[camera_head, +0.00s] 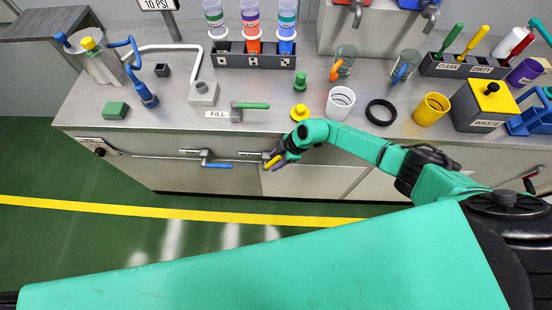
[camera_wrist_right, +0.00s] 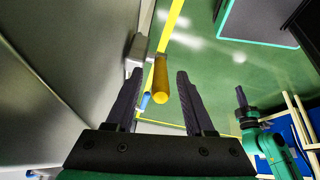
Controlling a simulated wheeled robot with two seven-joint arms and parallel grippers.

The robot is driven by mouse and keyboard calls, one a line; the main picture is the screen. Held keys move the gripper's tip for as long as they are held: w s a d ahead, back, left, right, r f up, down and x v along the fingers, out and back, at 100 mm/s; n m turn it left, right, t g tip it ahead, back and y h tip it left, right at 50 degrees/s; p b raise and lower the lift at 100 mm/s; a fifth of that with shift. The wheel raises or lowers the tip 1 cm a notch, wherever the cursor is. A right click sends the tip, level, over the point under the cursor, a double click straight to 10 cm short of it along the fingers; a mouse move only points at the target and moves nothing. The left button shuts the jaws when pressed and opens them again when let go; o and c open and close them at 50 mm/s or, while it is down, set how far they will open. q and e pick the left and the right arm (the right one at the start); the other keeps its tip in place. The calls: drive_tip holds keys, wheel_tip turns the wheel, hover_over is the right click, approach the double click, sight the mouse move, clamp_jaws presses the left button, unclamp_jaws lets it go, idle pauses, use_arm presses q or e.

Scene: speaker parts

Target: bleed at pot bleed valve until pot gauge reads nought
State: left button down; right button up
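A grey pot (camera_head: 103,68) with a yellow knob and blue hose stands at the counter's left end. On the counter front are a blue-handled valve (camera_head: 216,165) and a yellow-handled valve (camera_wrist_right: 160,80). My right gripper (camera_head: 274,160) is at the yellow handle. In the right wrist view its fingers stand open on both sides of the handle, with gaps. My left gripper (camera_wrist_right: 242,98) shows small at the right there; its opening is unclear.
A green-handled FILL valve (camera_head: 248,106) stands on the counter above. A white cup (camera_head: 340,103), black ring (camera_head: 381,112), yellow cup (camera_head: 432,109) and WASTE box (camera_head: 484,106) stand along the right. The green floor (camera_head: 90,255) in front is clear.

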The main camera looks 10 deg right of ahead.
drive_tip(key=p+v, duration=0.1)
drive_tip(key=v, duration=1.3)
drive_tip(key=shift+r, duration=0.25)
drive_tip(key=shift+d, duration=0.15)
